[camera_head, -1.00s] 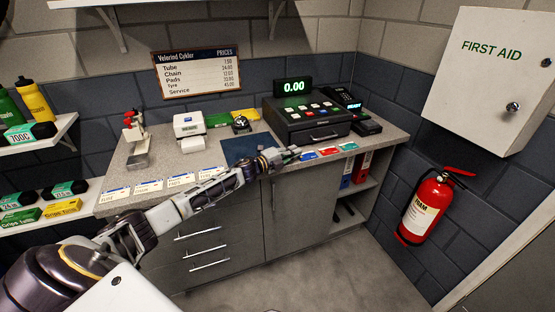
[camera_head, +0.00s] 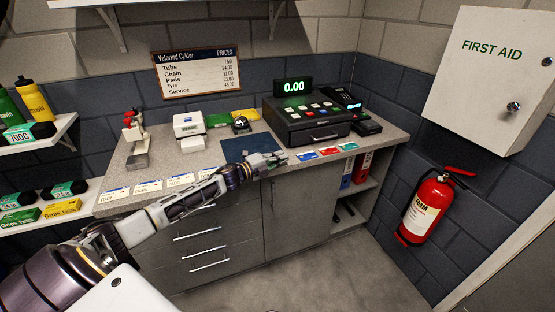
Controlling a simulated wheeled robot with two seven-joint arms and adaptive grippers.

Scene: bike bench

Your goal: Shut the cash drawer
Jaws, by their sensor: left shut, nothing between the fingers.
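The dark cash register (camera_head: 305,112) stands at the back right of the counter, with coloured keys and a green "0.00" display. The cash drawer (camera_head: 318,135) is at its base, its front and handle facing me. No open tray shows, and the drawer front looks flush or nearly flush with the housing. My left gripper (camera_head: 277,158) is shut and empty, over the counter's front edge. It is to the left of and nearer than the drawer, apart from it. My right gripper is not in view.
Coloured cards (camera_head: 326,151) lie in front of the register. A card terminal (camera_head: 367,127) stands to its right, and a blue mat (camera_head: 243,144) lies to its left. A white label printer (camera_head: 189,130) is further left. The floor before the cabinets is clear.

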